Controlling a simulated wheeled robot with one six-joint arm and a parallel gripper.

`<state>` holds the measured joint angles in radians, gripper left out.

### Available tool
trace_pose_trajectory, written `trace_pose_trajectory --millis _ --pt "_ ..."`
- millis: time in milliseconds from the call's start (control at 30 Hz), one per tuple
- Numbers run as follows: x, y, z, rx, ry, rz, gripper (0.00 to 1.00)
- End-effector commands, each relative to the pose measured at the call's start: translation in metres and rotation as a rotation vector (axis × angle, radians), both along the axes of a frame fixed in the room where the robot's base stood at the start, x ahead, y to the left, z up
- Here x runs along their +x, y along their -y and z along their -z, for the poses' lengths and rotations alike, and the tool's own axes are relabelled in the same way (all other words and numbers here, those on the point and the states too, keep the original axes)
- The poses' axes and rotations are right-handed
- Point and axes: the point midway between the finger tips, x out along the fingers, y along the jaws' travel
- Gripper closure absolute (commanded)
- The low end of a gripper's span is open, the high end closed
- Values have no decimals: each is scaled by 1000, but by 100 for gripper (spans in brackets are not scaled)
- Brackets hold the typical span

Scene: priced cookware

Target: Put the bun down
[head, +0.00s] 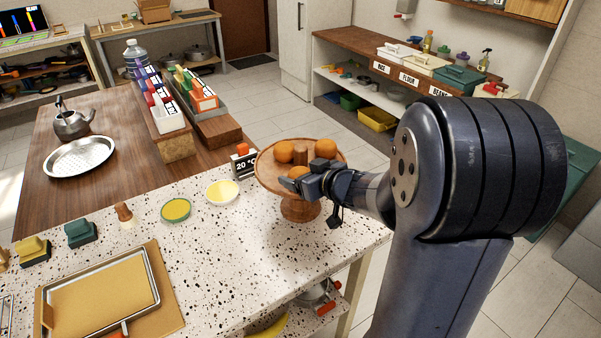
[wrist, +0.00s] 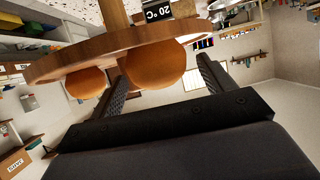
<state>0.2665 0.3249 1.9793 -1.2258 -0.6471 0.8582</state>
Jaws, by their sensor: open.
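A round wooden pedestal stand (head: 266,178) stands on the speckled counter. My gripper (head: 292,187) is at the stand's front edge, by the front bun. In the wrist view the picture is upside down; the front bun (wrist: 155,66) rests on the stand (wrist: 60,62) between my two open fingers. Another bun (wrist: 86,82) lies outside the fingers. Finger contact with the bun cannot be told.
Condiment crates (head: 163,118) stand on the wooden table behind. Counter in front is clear.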

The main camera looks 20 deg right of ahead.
Motion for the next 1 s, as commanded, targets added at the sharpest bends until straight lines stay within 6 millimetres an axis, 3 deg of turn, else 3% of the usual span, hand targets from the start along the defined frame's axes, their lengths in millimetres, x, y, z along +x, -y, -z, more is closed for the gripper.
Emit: trace_pose_trajectory --millis 300,500,700,1000 --pt "-57 25 -29 -1 4 6 23" --pt "-83 36 -39 -1 3 2 23" --pt "-94 39 -42 1 0 0 23" --pt "-94 39 -42 0 0 -1 23"
